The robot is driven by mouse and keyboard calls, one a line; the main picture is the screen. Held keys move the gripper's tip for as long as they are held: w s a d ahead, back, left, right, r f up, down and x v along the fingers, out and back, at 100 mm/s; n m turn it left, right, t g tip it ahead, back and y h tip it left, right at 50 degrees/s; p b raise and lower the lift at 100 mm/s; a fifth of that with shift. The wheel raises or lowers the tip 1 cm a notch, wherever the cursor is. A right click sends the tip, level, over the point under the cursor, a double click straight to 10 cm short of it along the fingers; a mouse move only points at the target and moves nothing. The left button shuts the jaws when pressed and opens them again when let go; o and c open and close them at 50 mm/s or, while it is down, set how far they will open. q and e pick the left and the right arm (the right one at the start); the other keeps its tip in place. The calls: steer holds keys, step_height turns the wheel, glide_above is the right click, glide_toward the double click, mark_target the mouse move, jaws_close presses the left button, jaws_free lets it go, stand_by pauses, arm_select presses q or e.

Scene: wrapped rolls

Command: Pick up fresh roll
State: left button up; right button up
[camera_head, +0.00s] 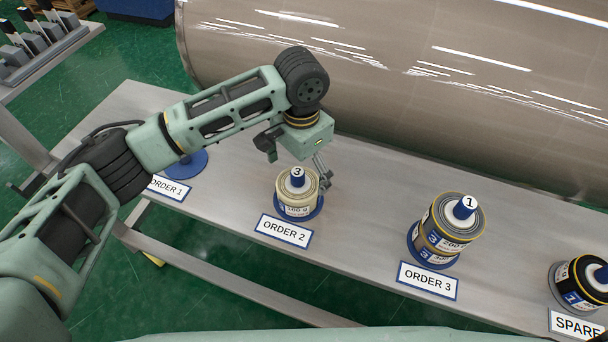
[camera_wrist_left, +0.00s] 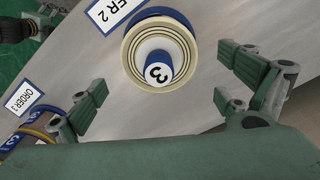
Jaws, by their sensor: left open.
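A cream roll (camera_head: 297,190) stands upright on a blue round base at the ORDER 2 label (camera_head: 284,230). A blue core with a white cap marked 3 sticks up from its middle. My left gripper (camera_head: 295,172) is open just above and behind this roll, pointing down. In the left wrist view the cream roll (camera_wrist_left: 160,50) shows from above, ahead of the two spread fingers (camera_wrist_left: 160,82); nothing is between the pads. A stack of dark and tan rolls (camera_head: 447,230) with a core marked 1 stands at ORDER 3 (camera_head: 428,280). My right gripper is not in view.
A black roll (camera_head: 578,280) stands at the SPARE label (camera_head: 577,324) at the right. An empty-looking blue base (camera_head: 187,164) is at ORDER 1, partly behind my arm. A large shiny cylinder (camera_head: 400,70) runs along the back of the grey bench (camera_head: 360,215).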

mark_target(299, 189)
arm_select(q)
steer(key=shift+f, duration=0.5)
steer(key=shift+s+a+f+p, duration=0.15)
steer(key=shift+s+f+p, duration=0.1)
steer(key=shift+f, duration=0.4)
steer(key=shift+s+a+f+p, duration=0.15)
steer(key=shift+s+f, duration=0.1)
steer(key=shift+f, duration=0.35)
step_height(299, 189, down, 3)
steer(key=shift+r, duration=0.1)
steer(key=shift+w+f, duration=0.1)
steer(key=shift+f, duration=0.45)
steer(key=c, duration=1.3)
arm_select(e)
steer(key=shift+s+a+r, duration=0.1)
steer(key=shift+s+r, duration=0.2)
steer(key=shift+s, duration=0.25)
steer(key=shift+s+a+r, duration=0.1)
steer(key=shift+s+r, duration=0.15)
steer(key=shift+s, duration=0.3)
